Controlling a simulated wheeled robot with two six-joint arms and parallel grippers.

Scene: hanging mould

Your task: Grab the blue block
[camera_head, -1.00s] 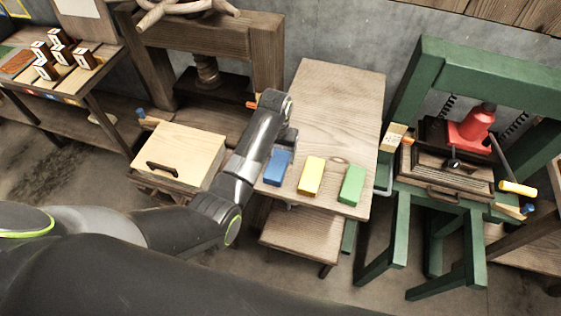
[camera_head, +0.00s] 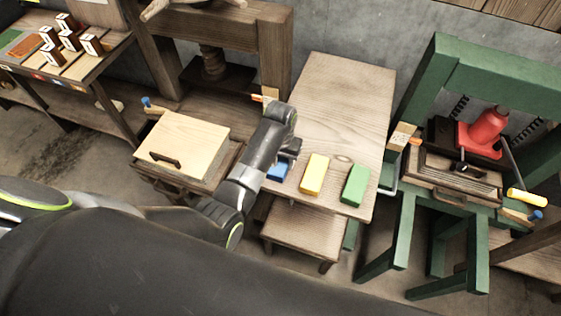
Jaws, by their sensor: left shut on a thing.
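The blue block (camera_head: 278,172) is at the left front of the wooden table (camera_head: 343,100), partly hidden by my left gripper. My left gripper (camera_head: 287,156) comes over the table's left edge and is shut on the blue block. I cannot tell whether the block still touches the table top. A yellow block (camera_head: 314,174) and a green block (camera_head: 355,185) stand to its right, apart from it. My right gripper does not show.
A green press (camera_head: 448,70) with a red jack (camera_head: 485,130) stands right of the table. A wooden box with a dark handle (camera_head: 183,146) is on the left. A low wooden stool (camera_head: 305,230) is below the table. The table's back half is clear.

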